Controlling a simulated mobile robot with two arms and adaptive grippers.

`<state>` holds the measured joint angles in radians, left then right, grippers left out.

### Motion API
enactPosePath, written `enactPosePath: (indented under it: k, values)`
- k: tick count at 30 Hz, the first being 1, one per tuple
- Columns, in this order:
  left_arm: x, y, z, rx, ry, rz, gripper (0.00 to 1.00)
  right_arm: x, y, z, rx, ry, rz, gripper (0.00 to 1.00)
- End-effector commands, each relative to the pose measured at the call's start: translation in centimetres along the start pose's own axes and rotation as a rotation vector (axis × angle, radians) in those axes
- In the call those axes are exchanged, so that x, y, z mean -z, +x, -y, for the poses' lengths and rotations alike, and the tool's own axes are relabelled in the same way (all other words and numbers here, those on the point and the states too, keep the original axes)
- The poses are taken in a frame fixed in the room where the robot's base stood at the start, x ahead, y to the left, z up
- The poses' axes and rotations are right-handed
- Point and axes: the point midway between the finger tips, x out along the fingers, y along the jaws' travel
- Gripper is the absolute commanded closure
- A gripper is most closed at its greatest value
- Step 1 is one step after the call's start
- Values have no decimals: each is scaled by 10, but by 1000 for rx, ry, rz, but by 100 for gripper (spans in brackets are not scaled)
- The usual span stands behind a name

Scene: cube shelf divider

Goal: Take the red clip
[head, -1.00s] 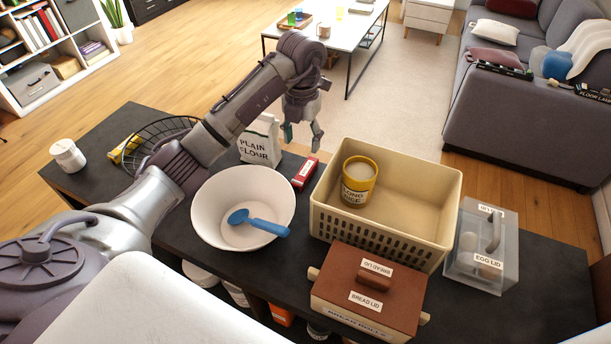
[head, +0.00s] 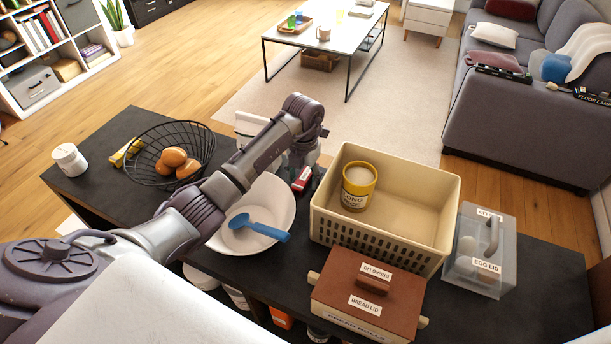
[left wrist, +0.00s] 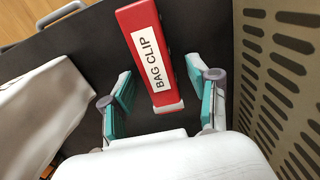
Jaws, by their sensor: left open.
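The red clip (left wrist: 150,55) has a white label reading "BAG CLIP". In the left wrist view it lies on the dark tabletop, its lower end between the open fingers of my left gripper (left wrist: 163,100). Neither teal finger pad appears to touch it. In the head view part of the red clip (head: 303,178) shows between the flour bag and the beige basket. My left gripper (head: 306,172) is lowered there, its fingertips partly hidden. My right gripper is in neither view.
The beige basket (head: 380,241) with a yellow tin (head: 358,190) stands right of the clip. The flour bag (left wrist: 45,105) is on the left. A white bowl (head: 225,236) with a blue spoon, a wire egg basket (head: 140,158), a bread box (head: 365,290) and an egg box (head: 480,245) stand around.

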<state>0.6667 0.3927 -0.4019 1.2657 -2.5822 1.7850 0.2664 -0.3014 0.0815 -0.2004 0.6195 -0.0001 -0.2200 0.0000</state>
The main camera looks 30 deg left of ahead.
Motion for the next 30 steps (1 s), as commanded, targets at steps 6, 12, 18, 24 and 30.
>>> enactPosePath:
  k: [6,12,18,24,30]
  values:
    - [0,0,0,0,0,0,50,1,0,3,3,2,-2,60]
    - [0,0,0,0,0,0,83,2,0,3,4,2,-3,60]
    - [0,-1,0,0,0,0,91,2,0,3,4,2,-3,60]
    - [-1,-7,-1,-1,0,3,91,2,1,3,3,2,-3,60]
    - [-2,-42,-1,-3,0,6,91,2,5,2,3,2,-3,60]
